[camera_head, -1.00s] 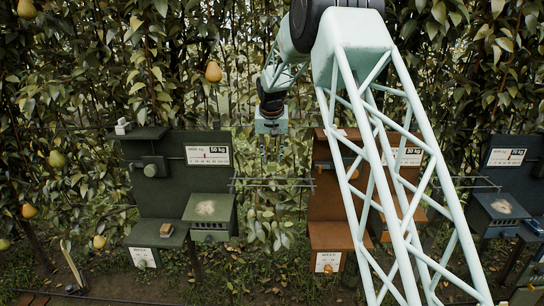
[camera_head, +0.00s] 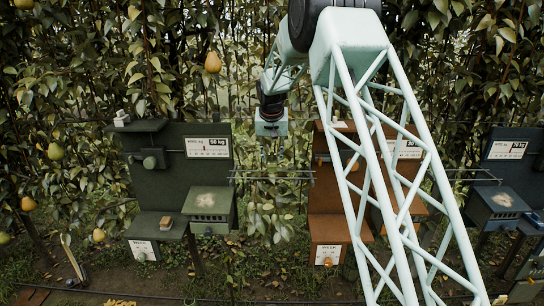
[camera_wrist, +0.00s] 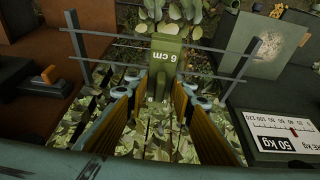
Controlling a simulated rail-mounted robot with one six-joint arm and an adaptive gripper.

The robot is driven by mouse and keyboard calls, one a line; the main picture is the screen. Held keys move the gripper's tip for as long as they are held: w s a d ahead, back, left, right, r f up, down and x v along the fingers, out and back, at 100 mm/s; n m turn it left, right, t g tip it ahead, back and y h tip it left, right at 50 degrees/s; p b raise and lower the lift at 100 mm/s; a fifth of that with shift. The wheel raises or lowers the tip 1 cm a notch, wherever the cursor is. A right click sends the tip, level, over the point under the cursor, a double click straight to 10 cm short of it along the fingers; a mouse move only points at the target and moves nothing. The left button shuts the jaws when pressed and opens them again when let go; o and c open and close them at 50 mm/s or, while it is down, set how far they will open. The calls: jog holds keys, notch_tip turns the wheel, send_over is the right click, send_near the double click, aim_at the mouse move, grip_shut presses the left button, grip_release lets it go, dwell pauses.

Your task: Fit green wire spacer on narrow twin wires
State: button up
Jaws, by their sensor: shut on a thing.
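My gripper (camera_wrist: 166,84) is shut on a green wire spacer (camera_wrist: 167,50) marked "6 cm". The spacer is in front of the narrow twin wires (camera_wrist: 110,37) in the wrist view and covers part of them. I cannot tell whether it touches either wire. The wires run between two grey posts (camera_wrist: 78,35). In the head view my gripper (camera_head: 271,148) hangs just above the twin wires (camera_head: 290,175), in the gap between the green and brown boards.
The green board (camera_head: 175,150) with its scale and boxes stands left of the gap. The brown board (camera_head: 325,200) stands right, partly behind my arm. A blue board (camera_head: 510,170) is farther right. Leaves and pears, one at the upper left (camera_head: 212,62), fill the background.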

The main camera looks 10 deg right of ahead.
jog(key=shift+f, duration=0.7)
jog(key=shift+f+b, duration=1.85)
jog(key=shift+f, duration=0.1)
dwell(5.3)
